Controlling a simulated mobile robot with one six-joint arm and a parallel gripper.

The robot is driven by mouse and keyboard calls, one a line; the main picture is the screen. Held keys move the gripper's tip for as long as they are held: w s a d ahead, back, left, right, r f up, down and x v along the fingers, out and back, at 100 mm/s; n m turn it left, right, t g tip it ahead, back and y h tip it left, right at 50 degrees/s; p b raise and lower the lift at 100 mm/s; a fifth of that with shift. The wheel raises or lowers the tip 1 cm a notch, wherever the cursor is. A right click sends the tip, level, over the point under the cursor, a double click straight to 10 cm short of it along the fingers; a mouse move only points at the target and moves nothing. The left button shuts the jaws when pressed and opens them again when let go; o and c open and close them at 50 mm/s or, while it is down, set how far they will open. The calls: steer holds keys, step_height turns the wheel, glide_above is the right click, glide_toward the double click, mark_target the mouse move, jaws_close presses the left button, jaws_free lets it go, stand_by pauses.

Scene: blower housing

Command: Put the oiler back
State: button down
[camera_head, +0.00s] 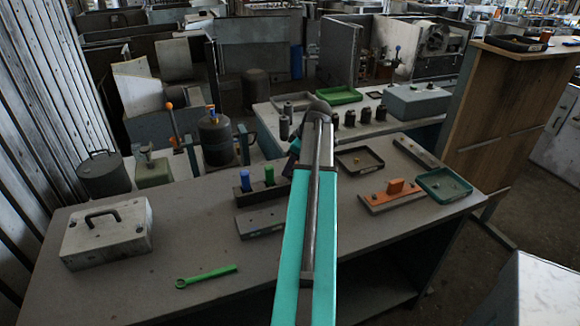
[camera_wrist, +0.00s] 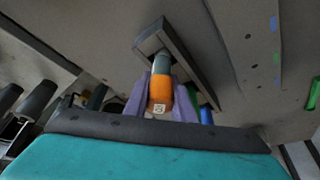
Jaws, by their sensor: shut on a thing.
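In the wrist view my gripper (camera_wrist: 160,92) has purple fingers shut on an orange cylinder (camera_wrist: 160,88) with a grey end and a small numbered label. It looks like the oiler, but its full shape is hidden. A dark block rack (camera_head: 256,200) on the near table holds a blue-topped piece (camera_head: 244,178) and a green-topped piece (camera_head: 269,175) upright. In the wrist view a grey block (camera_wrist: 150,44) lies beyond the held piece, with green and blue parts close beside the fingers. I cannot tell whether the held piece touches the block. In the head view my arm hides the gripper.
A grey slab (camera_head: 260,224) lies in front of the rack. A green wrench (camera_head: 206,277) and a grey case (camera_head: 106,238) are at left. A black tray (camera_head: 360,160), an orange-topped fixture (camera_head: 395,195) and a green tray (camera_head: 444,185) are at right. The front middle table is clear.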

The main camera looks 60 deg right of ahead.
steer(key=shift+f, duration=0.1)
stand_by(0.3)
steer(key=c, duration=0.9)
jaws_free()
steer(key=shift+r+p, duration=2.15)
steer(key=shift+r, duration=1.9)
